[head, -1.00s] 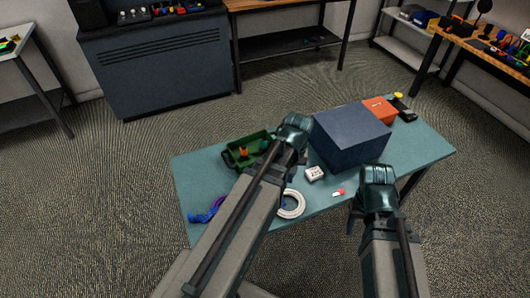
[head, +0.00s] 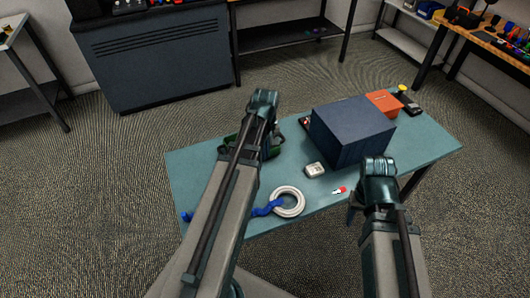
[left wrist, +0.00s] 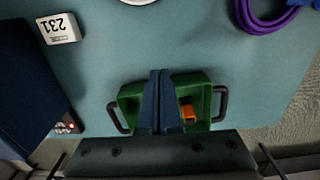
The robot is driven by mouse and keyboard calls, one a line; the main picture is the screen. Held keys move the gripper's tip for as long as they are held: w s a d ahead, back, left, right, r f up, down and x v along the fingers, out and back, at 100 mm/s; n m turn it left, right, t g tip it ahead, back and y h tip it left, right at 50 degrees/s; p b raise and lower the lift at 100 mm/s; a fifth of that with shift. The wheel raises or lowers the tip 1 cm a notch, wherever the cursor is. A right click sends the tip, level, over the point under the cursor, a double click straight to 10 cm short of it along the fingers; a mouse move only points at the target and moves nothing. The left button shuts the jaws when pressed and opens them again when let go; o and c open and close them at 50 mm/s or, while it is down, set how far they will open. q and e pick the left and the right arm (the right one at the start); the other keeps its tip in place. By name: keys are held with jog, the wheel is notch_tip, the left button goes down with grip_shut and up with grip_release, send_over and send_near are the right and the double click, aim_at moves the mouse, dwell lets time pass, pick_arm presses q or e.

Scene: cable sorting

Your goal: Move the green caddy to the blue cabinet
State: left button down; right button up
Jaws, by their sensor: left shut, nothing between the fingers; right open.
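The green caddy (head: 270,152) stands on the table, mostly hidden behind my left arm in the head view. The left wrist view shows the caddy (left wrist: 206,100) with a dark handle at each end and an orange item (left wrist: 188,113) inside. My left gripper (left wrist: 161,72) is shut and empty, its fingers above the caddy in that view; contact cannot be told. In the head view its wrist (head: 264,105) is over the caddy, fingertips hidden. My right gripper (head: 365,195) is open, at the table's front edge. The slate-blue cabinet (head: 155,60) stands on the floor at the back.
A large dark blue box (head: 350,132) stands on the table (head: 200,180), with an orange box (head: 384,103) behind it. A white cable coil (head: 287,202), blue cable (head: 262,209) and white labelled box (head: 315,170) lie in front. Open floor lies between table and cabinet.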

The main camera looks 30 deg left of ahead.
pick_arm(q)
notch_tip(320, 180, down, 8)
jog(key=b, duration=0.7)
jog(key=a, duration=0.1)
jog(key=w, duration=0.1)
jog(key=w+a, duration=0.1)
jog(key=shift+w+a+r, duration=0.2)
jog(key=shift+a+r, duration=0.05)
jog(key=shift+a, duration=0.1)
jog(key=shift+w+a, duration=0.1)
jog(key=shift+a, duration=0.05)
jog(key=w+a, duration=0.3)
jog(key=a, duration=0.1)
jog(key=w+a, duration=0.4)
jog(key=shift+w+a, duration=0.15)
jog(key=shift+a, duration=0.1)
jog(key=shift+d, duration=0.1)
